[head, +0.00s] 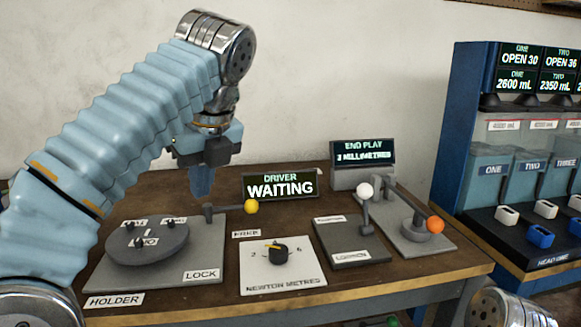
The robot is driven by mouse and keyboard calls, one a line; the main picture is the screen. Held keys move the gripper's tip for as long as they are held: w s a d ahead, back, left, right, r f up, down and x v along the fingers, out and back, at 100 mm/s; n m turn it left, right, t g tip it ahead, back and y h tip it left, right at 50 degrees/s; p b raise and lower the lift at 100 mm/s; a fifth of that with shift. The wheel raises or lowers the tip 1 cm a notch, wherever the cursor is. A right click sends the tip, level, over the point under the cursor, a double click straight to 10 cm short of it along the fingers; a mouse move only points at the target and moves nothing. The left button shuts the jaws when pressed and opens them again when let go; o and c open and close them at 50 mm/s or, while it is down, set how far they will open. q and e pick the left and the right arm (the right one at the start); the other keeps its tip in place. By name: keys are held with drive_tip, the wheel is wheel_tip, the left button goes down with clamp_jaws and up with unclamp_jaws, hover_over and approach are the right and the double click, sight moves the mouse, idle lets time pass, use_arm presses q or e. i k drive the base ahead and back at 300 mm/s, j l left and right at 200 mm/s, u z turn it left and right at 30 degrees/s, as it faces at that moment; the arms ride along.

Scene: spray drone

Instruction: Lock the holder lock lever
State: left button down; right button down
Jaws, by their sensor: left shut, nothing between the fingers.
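The holder (120,268) is a grey plate at the left of the table, with a round disc (147,243) on it. Its lock lever has a grey arm (228,209) and a yellow ball knob (251,206). The lever points right, on the side of the FREE label (246,234). The LOCK label (202,275) is at the plate's front right. My left gripper (202,188) is shut and empty, fingers pointing down. It appears above and behind the lever's pivot end, left of the knob; no contact is visible. My right gripper is out of view.
A DRIVER WAITING sign (280,185) stands behind the knob. A dial plate (281,265), a white-knobbed lever (366,191) and an orange-knobbed lever (435,225) stand to the right. A blue dispenser rack (466,130) is at far right.

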sight(252, 206)
drive_tip(key=k, duration=0.9)
